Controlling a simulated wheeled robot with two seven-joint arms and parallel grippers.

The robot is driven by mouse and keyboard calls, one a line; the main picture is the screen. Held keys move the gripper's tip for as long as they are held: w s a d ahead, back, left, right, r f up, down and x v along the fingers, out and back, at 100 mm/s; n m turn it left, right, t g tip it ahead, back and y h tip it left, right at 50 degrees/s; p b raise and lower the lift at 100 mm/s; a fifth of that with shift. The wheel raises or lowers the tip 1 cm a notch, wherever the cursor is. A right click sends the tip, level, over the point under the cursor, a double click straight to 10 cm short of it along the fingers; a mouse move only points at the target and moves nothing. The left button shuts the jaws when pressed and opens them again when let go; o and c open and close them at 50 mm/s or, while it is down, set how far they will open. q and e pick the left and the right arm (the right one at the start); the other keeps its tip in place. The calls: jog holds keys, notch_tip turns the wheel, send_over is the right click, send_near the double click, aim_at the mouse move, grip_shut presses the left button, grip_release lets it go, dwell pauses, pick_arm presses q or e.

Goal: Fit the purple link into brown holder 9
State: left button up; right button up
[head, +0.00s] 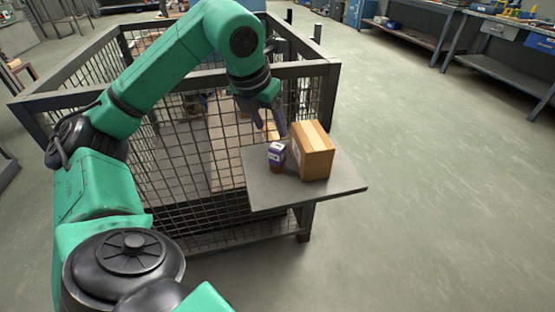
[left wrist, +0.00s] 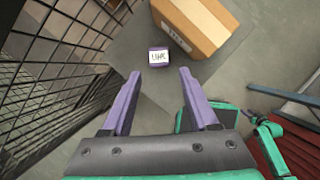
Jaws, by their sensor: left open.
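The purple link (head: 277,149), a small block with a white label, stands on a grey shelf beside a cardboard box. Something brownish shows at its lower part; I cannot tell whether this is a holder. In the left wrist view the link (left wrist: 158,57) lies beyond the fingertips, roughly between their lines, its label facing the camera. My left gripper (head: 271,124) is open and empty, just above and behind the link in the head view; its two purple fingers (left wrist: 158,77) also show in the left wrist view. I see no holder marked 9.
The cardboard box (head: 314,150) stands close to the right of the link. The grey shelf (head: 265,190) adjoins a dark mesh cage (head: 180,200) on the left. Open floor lies to the right, with workbenches (head: 500,65) at the back.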

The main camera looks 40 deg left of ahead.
aim_at(280, 153)
pick_arm(q)
jog(key=b+x, duration=0.2)
jog(key=x, duration=1.1)
jog(key=shift+a+f, duration=0.15)
jog(key=shift+f, duration=0.1)
jog(key=shift+s+r, duration=0.1)
grip_shut()
pick_arm(e)
jog(key=w+r, duration=0.1)
jog(key=w, duration=0.1)
jog(key=w+a+r, duration=0.1)
jog(key=w+r, duration=0.1)
jog(key=shift+w+a, duration=0.1)
jog(key=shift+w, duration=0.05)
